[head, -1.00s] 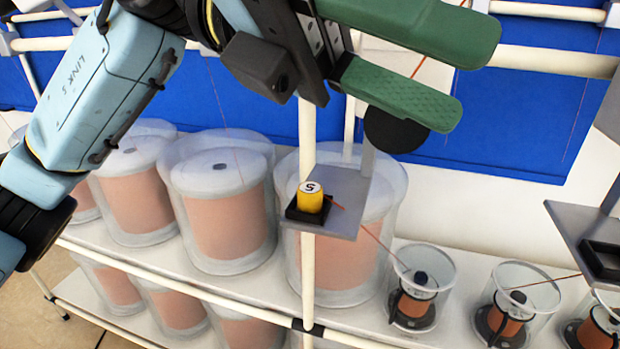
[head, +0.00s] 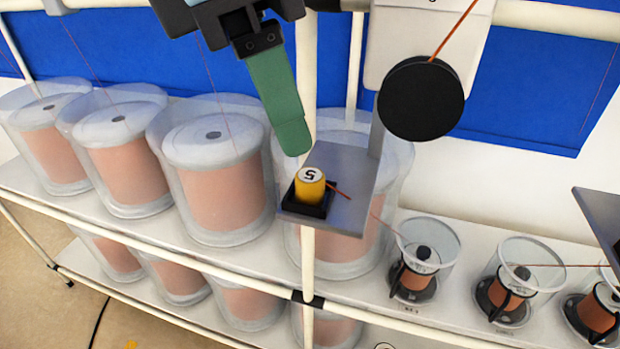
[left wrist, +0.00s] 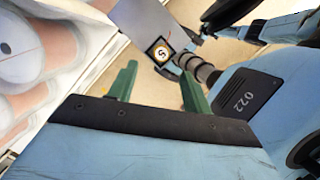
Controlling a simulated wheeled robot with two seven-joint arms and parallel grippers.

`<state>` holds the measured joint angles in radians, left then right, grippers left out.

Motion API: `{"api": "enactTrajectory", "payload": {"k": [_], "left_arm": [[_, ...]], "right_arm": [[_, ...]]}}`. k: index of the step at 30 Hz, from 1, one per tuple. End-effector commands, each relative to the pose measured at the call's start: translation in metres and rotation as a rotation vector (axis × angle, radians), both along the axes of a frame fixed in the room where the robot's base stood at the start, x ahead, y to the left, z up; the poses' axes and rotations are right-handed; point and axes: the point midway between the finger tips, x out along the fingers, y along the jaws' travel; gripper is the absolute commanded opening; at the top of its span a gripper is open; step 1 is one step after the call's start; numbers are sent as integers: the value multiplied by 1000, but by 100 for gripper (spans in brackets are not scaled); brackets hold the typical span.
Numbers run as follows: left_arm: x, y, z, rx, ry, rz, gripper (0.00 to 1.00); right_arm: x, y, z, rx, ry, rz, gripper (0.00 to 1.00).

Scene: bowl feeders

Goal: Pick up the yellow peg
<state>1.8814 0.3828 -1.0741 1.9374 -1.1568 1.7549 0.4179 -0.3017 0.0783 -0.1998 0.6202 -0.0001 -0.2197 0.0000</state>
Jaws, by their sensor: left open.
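The yellow peg (head: 311,189), with a white top marked 5, stands upright in a small black square holder (head: 304,208) on a grey metal plate (head: 350,178). In the left wrist view the peg (left wrist: 161,52) shows from above, just beyond the fingertips and between their lines. My left gripper (head: 291,140) is open and empty, above and slightly behind the peg, apart from it. In the head view one green finger shows, pointing down; the other finger is hidden there. Both fingers show in the left wrist view (left wrist: 159,72). My right gripper is not in view.
A black disc (head: 421,98) stands close right of the plate, with an orange wire running up. A white upright pole (head: 308,255) passes by the plate. Large clear drums (head: 213,180) stand behind left, small spool cups (head: 418,262) at right. Another grey plate (head: 597,212) is at the right edge.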

Motion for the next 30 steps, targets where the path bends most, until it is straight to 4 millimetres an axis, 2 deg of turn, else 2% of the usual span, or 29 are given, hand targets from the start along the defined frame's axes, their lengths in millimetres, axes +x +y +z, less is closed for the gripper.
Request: {"api": "enactTrajectory", "payload": {"k": [8,15,24,25,30], "left_arm": [[1,-7,-21,1,3,-4,49],[3,-18,-54,0,3,-2,49],[3,-20,-62,-1,0,-2,49],[3,-20,-62,-1,0,-2,48],[3,-20,-62,-1,1,-2,26]], "right_arm": [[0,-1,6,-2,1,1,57],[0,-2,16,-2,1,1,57],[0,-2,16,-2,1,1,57],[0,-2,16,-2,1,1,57],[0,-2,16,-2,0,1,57]]}}
